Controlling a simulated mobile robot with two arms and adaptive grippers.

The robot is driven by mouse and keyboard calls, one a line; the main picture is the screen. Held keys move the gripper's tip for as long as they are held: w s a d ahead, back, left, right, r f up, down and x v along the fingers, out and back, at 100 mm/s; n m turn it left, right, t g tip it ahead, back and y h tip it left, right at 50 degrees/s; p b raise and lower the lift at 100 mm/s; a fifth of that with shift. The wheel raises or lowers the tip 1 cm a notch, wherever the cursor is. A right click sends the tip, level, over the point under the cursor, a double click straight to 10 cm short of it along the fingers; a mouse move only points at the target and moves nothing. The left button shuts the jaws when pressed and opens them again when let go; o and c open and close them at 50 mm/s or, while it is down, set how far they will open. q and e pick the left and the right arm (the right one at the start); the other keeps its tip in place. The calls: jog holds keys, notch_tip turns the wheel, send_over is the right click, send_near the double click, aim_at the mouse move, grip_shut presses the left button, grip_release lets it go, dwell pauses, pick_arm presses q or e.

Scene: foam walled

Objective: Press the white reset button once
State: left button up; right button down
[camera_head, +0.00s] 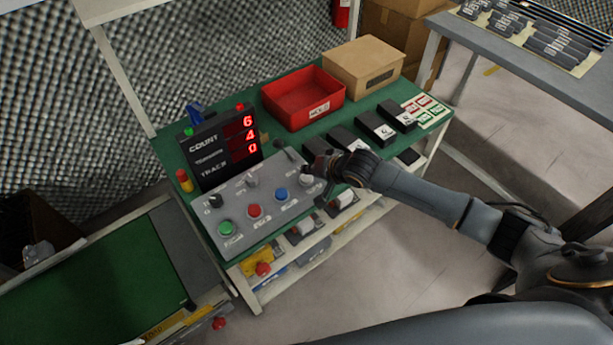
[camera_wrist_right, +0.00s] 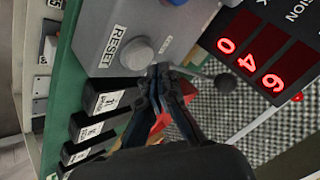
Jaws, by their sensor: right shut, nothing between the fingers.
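The white reset button (camera_wrist_right: 137,53) is a round, pale knob on the grey control panel (camera_wrist_right: 95,30), beside a label reading RESET. In the head view the grey panel (camera_head: 232,188) lies on the green table, and the gripper is at its right end, where the button is hard to make out. My right gripper (camera_head: 321,168) is shut and empty. In the wrist view its fingertips (camera_wrist_right: 160,72) are just beside the button, overlapping its edge in the picture; I cannot tell whether they touch it. My left gripper is not in view.
Green (camera_head: 226,228), red (camera_head: 254,211) and blue (camera_head: 281,195) buttons sit along the panel. A black-knobbed lever (camera_wrist_right: 225,83) is close to the fingers. The counter display (camera_head: 222,148) reads 6, 4, 0. A red bin (camera_head: 303,98) and black boxes stand behind.

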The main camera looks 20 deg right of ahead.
aim_at(309, 179)
jog(key=shift+f, duration=0.15)
jog(key=shift+f, duration=0.25)
jog(key=shift+f, duration=0.55)
dwell(1.1)
jog(key=shift+r+p, duration=0.95)
jog(key=shift+p, duration=0.1)
jog(key=shift+r, duration=0.1)
notch_tip(309, 179, up, 5)
jog(key=p, duration=0.5)
jog(key=shift+p, duration=0.35)
